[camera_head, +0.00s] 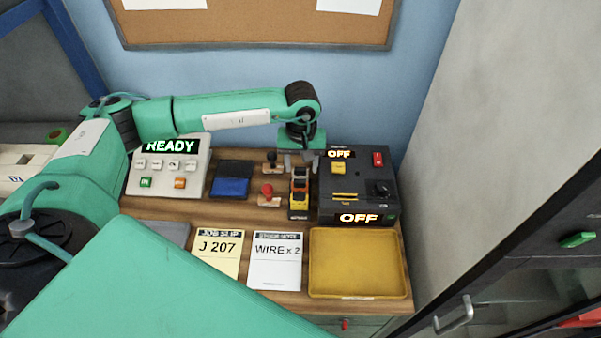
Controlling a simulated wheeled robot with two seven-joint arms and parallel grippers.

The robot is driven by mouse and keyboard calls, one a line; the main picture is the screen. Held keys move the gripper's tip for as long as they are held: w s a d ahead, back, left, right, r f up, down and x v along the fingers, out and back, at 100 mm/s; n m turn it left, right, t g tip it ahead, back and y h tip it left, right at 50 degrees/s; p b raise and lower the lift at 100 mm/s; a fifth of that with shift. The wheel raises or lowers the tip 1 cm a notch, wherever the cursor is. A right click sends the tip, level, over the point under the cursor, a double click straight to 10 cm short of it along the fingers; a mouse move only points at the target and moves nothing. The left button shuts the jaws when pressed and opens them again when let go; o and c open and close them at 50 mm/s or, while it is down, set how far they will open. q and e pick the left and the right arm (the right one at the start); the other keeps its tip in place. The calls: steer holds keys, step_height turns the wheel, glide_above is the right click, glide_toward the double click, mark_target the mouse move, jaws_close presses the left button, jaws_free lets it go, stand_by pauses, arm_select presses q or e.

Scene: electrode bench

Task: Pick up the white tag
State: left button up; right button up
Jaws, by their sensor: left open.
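A white note (275,258) headed STOCK NOTE and reading WIRE x 2 lies flat on the wooden bench, left of the yellow tray. It is the plainest white paper piece on the bench; I cannot tell whether it is the white tag, and no other loose white tag stands out. My left gripper (299,161) points down at the back of the bench, above and behind the yellow-and-black holder (299,195). It is open, well behind the note and apart from it; its fingertips are small and hard to make out. My right gripper is not in view.
A yellow slip (217,252) lies left of the note. The yellow tray (358,263) looks empty. A black control box (357,190) stands behind it. A READY panel (168,166), a blue pad (232,180) and two stamps, one red-handled (268,194), stand along the back.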

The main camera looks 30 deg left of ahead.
arm_select(q)
steer(key=shift+s+f+p, duration=0.1)
steer(key=shift+f+p, duration=0.1)
steer(key=shift+p, duration=0.1)
step_height(320, 180, down, 4)
steer(key=shift+a+p, duration=0.15)
steer(key=shift+p, duration=1.05)
steer(key=shift+f, duration=0.35)
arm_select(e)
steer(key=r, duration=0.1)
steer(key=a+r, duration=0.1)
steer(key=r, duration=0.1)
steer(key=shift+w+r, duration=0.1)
arm_select(q)
steer(key=c, duration=0.7)
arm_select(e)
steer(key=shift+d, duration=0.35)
